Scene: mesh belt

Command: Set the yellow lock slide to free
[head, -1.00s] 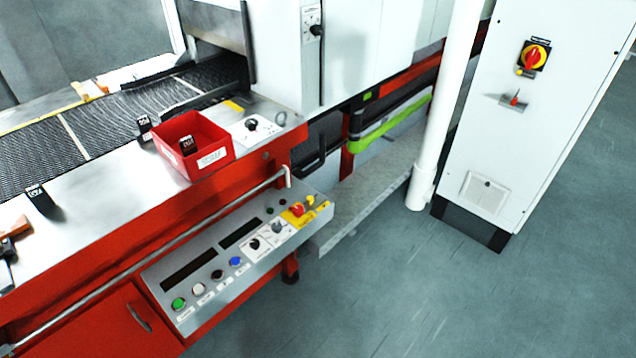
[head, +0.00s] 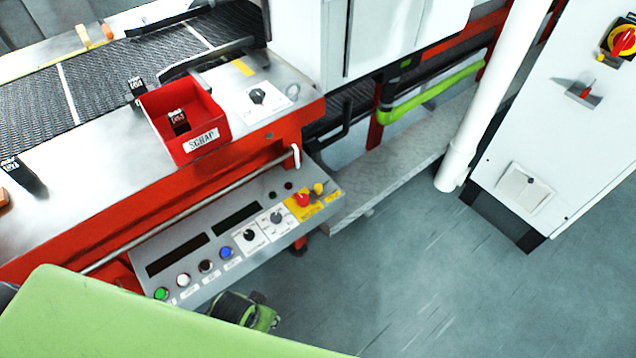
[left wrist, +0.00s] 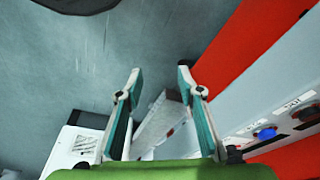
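A small yellow tab (head: 600,57), which looks like the lock slide, sits at the lower left of the red and yellow rotary switch (head: 622,40) on the white cabinet (head: 545,130), near the right edge of the head view. It is too small to tell its position. My left gripper (left wrist: 159,68) is open and empty in the left wrist view, its two fingers apart over the floor beside the machine's red side. In the head view my green left arm covers the lower left, with its fingertips hidden, far from the cabinet. My right gripper is not in view.
A sloped control panel (head: 180,262) with buttons and a red and yellow knob area juts from the red machine near my left arm. A red bin (head: 160,140) stands above it. A white pipe (head: 490,100) stands left of the cabinet. The floor (head: 420,270) in front is clear.

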